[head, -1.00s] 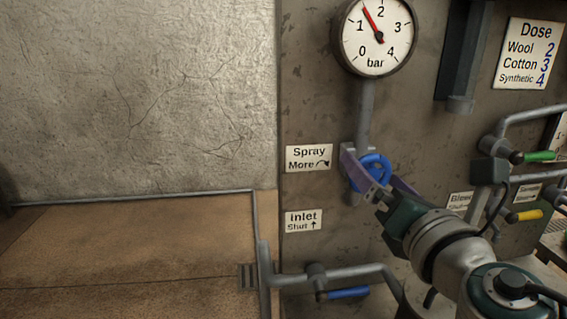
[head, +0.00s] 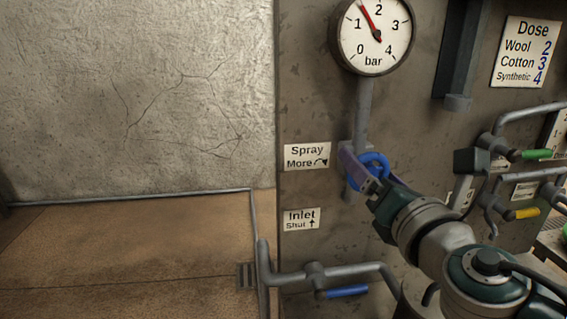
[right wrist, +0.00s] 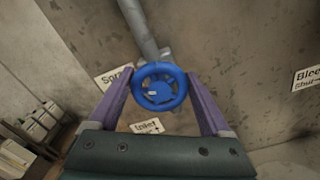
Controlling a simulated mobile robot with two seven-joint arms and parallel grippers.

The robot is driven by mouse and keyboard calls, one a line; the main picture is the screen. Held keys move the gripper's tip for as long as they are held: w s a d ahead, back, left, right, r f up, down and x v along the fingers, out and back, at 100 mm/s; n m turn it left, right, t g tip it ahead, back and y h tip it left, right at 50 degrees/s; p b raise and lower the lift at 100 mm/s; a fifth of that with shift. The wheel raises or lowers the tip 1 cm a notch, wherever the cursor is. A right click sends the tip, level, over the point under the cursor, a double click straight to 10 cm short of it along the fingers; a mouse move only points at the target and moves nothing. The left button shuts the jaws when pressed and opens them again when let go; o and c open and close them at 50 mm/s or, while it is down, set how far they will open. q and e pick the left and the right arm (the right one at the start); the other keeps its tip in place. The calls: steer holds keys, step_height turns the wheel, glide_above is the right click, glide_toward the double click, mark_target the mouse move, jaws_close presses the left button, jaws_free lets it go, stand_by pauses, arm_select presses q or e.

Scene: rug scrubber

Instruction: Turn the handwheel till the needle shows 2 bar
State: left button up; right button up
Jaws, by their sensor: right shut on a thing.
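The blue handwheel (head: 372,163) sits on a grey pipe below the pressure gauge (head: 373,34). The gauge's red needle (head: 369,20) points between 1 and 2, a little past halfway. My right gripper (head: 365,170) is shut on the handwheel, its purple fingers at opposite sides of the rim. In the right wrist view the wheel (right wrist: 160,87) lies between the two fingertips (right wrist: 159,88). The label beside it (head: 307,156) reads "Spray More" with a curved, clockwise-looking arrow. My left gripper is out of view.
An "Inlet Shut" label (head: 301,218) is below left. A blue lever (head: 347,291) sits on the low pipe. Green (head: 536,155) and yellow (head: 524,214) levers stand to the right, beyond my right arm. The floor at left is clear.

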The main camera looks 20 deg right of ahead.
steer(key=shift+c, duration=0.9)
